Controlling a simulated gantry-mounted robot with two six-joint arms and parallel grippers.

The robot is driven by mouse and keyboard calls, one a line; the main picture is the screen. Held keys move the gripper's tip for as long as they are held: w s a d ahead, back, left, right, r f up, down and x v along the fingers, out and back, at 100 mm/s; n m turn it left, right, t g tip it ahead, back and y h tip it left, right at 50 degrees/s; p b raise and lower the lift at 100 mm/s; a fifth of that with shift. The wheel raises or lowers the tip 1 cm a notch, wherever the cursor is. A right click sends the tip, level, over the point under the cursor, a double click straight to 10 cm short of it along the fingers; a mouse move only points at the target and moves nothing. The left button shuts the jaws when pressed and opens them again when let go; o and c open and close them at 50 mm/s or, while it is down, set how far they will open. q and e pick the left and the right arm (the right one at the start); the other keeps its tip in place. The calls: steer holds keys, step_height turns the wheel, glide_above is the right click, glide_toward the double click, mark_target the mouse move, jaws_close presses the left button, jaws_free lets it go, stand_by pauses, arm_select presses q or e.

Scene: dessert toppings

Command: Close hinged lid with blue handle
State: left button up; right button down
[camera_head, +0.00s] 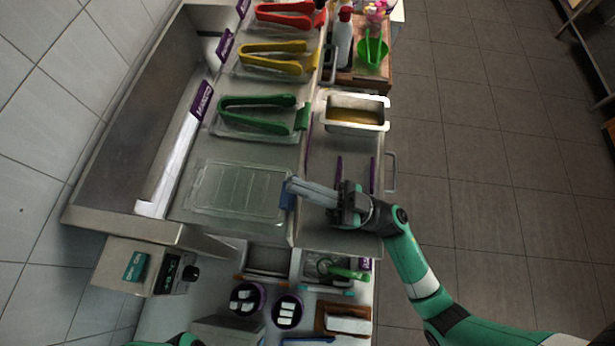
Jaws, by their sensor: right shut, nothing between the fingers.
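The clear hinged lid (236,189) lies about flat over its compartment in the steel counter, left of centre. Its blue handle (287,199) is at the lid's right edge. My right gripper (293,186) reaches in from the right, its long grey fingers pointing left. The fingers are shut with nothing between them. Their tips are at the handle and partly cover it; I cannot tell whether they touch it. My left gripper is not in view.
Green (257,114), yellow (276,57) and red (288,14) tongs lie farther up the counter. A steel pan (356,112) stands above my right gripper. Tubs with white pieces (288,310) and a control box (148,268) are at the bottom. Open floor lies to the right.

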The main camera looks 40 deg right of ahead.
steer(key=s+d+f+b, duration=0.1)
steer(key=s+d+f, duration=0.2)
steer(key=s+d, duration=0.8)
steer(key=shift+d, duration=0.35)
steer(key=shift+a, duration=0.1)
